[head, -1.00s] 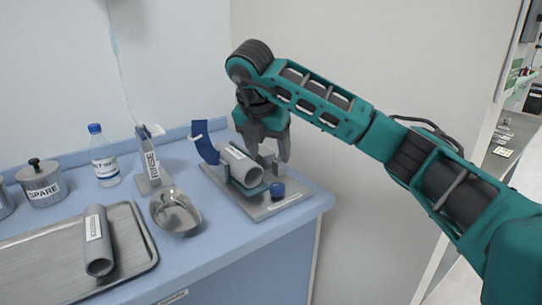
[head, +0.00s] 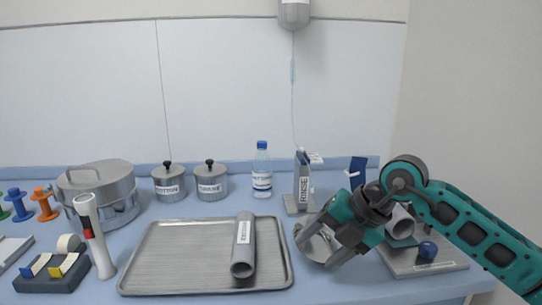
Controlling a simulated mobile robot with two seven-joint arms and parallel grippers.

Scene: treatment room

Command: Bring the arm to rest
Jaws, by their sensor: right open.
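My right arm, teal and dark grey, comes in from the right edge of the head view. Its right gripper (head: 320,250) is open and empty, fingers pointing down and left. It is in front of a metal scoop-like bowl (head: 312,246) and hides part of it. I cannot tell whether the fingers touch the bowl. Behind the wrist, a grey tube (head: 401,222) sits on a flat stand (head: 440,262) with a blue knob (head: 427,250) and a blue strap (head: 357,172), partly hidden. My left gripper is not in view.
A metal tray (head: 180,265) holds a labelled grey tube (head: 243,245). A RINSE holder (head: 303,185), a water bottle (head: 262,172), lidded pots (head: 211,183) and a large pan (head: 100,195) stand behind. A white handheld device (head: 95,235) stands at left. A wall borders the right.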

